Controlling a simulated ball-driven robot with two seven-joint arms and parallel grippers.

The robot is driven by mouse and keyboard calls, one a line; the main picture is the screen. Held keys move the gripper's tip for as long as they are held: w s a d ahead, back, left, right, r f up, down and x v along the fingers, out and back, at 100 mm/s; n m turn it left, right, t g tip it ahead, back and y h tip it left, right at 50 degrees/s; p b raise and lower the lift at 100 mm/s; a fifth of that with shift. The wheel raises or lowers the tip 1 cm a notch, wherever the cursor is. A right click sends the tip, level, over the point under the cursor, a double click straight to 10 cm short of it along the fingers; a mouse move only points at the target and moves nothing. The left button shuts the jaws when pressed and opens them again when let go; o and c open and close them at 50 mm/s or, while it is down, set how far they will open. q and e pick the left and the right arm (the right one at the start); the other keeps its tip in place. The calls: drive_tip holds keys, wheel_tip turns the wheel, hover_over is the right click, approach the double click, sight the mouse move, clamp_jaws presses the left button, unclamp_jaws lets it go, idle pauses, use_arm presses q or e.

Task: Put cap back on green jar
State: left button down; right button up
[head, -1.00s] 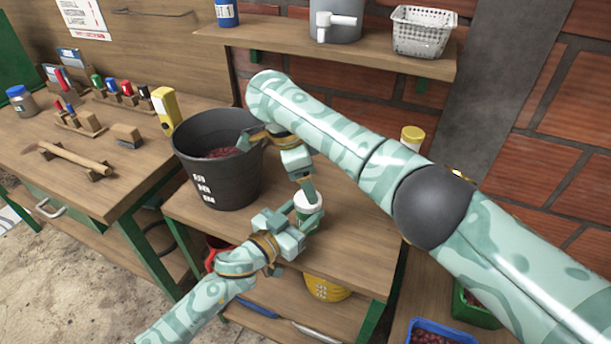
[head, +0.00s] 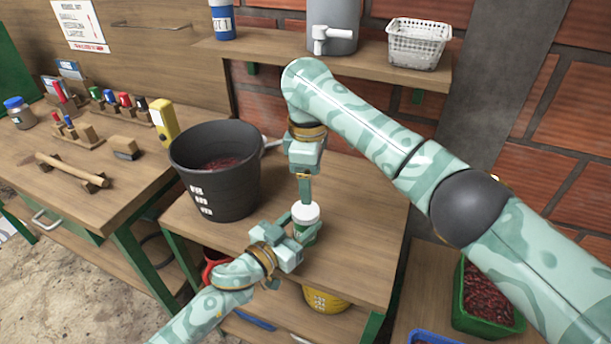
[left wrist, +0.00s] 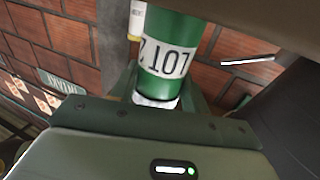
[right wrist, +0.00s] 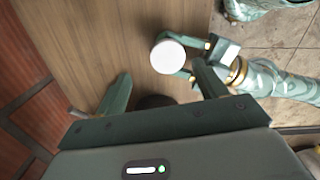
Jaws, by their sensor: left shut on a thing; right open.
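A green jar (head: 305,232) with a white cap (head: 305,210) on top stands upright at the middle of the table. My left gripper (head: 300,238) is shut on the jar's side. In the left wrist view the jar (left wrist: 172,38) shows its LOT label between the fingers. My right gripper (head: 304,196) is open just above the cap, pointing down. In the right wrist view the round cap (right wrist: 167,56) lies near the open fingertips, and I see no firm grip on it. I cannot tell how tightly the cap sits.
A black bucket (head: 213,188) of dark red fruit stands left of the jar. A yellow pot (head: 325,299) is below the table top. A green crate (head: 487,324) of fruit is at the lower right. The table right of the jar is clear.

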sight(306, 209)
drive_tip(key=n, duration=0.3)
drive_tip(key=shift+s+a+r+n, duration=0.1)
drive_tip(key=shift+a+n, duration=0.05)
drive_tip(key=shift+n, duration=0.15)
drive_tip(key=n, duration=0.5)
drive_tip(key=shift+s+a+r+n, duration=0.1)
drive_tip(key=shift+s+a+n, duration=0.05)
drive_tip(key=shift+a+n, duration=0.2)
drive_tip(key=n, duration=0.6)
drive_tip(key=shift+s+n+y, duration=0.1)
drive_tip(key=shift+n+y, duration=0.2)
drive_tip(key=shift+n, duration=0.05)
drive_tip(key=shift+f, duration=4)
drive_tip(key=shift+c, duration=0.3)
